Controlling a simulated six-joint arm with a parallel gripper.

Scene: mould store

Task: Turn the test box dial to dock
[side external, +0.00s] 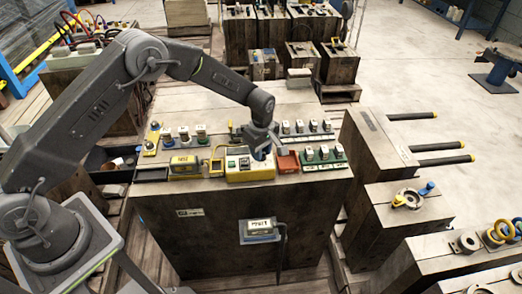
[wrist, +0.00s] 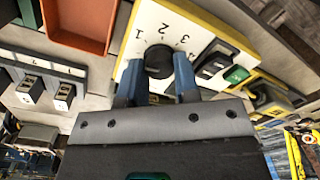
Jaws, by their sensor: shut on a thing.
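The test box (side external: 240,168) is a yellow box with a white face on the wooden block's top. In the wrist view its white face (wrist: 150,28) carries the numerals 1, 2, 3 and 4 around a round black dial (wrist: 158,57). My gripper (wrist: 158,75) is shut on the dial, one blue finger on each side. In the side view my gripper (side external: 264,152) points down at the box's right part and hides the dial. The dial's pointer and a dock mark cannot be made out.
A red tray (side external: 287,162) stands right of the box, with a green-based switch row (side external: 323,157) beyond it. A small yellow box (side external: 184,166) stands to the left. A black switch (wrist: 213,64) and green patch (wrist: 237,74) sit beside the dial.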

